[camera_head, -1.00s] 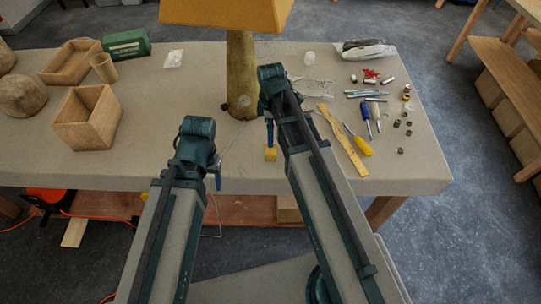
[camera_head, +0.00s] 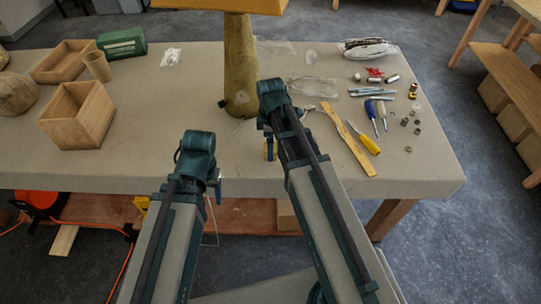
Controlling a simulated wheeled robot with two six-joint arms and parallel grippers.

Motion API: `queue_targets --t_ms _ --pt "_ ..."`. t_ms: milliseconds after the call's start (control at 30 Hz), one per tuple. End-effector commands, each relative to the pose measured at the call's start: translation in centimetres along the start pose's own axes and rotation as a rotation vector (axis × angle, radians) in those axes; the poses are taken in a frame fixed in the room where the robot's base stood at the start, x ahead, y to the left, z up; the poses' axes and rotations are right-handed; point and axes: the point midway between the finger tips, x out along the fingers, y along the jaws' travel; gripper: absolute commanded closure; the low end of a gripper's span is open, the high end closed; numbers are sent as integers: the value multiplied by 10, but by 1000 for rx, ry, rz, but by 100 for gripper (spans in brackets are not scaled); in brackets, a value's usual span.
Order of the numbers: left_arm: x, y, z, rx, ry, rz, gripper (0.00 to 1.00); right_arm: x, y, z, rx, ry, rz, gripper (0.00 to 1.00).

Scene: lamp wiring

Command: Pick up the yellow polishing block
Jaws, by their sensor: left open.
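A lamp with a yellow shade and wooden stem (camera_head: 239,70) stands behind the grippers. A wooden ruler-like strip (camera_head: 350,142), screwdrivers (camera_head: 364,139) and small metal parts lie to the right. Wooden boxes (camera_head: 78,118) and a green case (camera_head: 122,42) stand at the left.

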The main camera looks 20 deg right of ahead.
Motion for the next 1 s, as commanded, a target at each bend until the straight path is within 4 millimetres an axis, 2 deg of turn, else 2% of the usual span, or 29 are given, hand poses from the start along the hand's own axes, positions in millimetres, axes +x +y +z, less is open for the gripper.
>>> queue_targets --t_ms 33,133,433,867,1000 --pt "14 1 -1 0 0 0 36 14 0 0 0 0 0 0" --pt "21 2 -1 0 0 0 36 22 0 0 0 0 0 0" --pt "20 2 -1 0 0 0 36 21 0 0 0 0 0 2" --pt "20 2 -1 0 0 0 36 21 0 0 0 0 0 79" --pt "20 2 -1 0 0 0 36 21 0 0 0 0 0 79"
